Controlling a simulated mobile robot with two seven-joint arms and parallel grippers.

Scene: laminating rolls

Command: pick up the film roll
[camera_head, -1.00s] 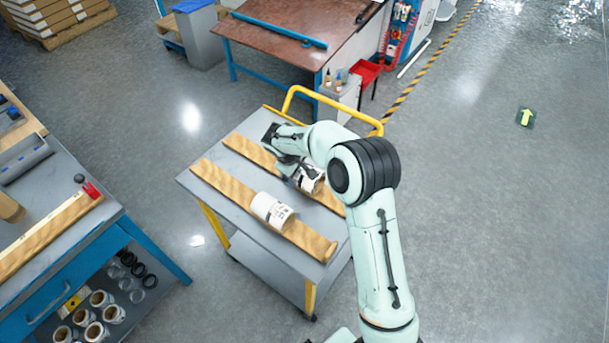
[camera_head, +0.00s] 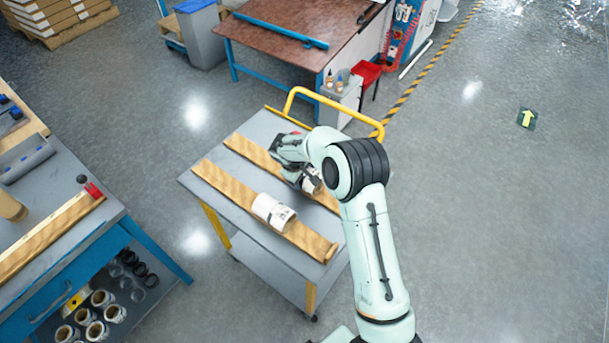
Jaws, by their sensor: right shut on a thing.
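Two white film rolls are at the grey cart (camera_head: 225,150) with its wooden rails. One film roll (camera_head: 272,211) lies on the near wooden rail (camera_head: 235,192), apart from my gripper. The other film roll (camera_head: 312,183) is at the far wooden rail (camera_head: 248,149), partly hidden by my right gripper and arm. My right gripper (camera_head: 306,181) is shut on this second roll. Whether the roll touches the rail cannot be told. My left gripper is not in view.
The cart has a yellow handle (camera_head: 335,107) at its far side. A blue-framed workbench (camera_head: 75,230) stands at the left, with several rolls on its lower shelf. A brown-topped table (camera_head: 290,42) stands behind the cart. The floor at the right is clear.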

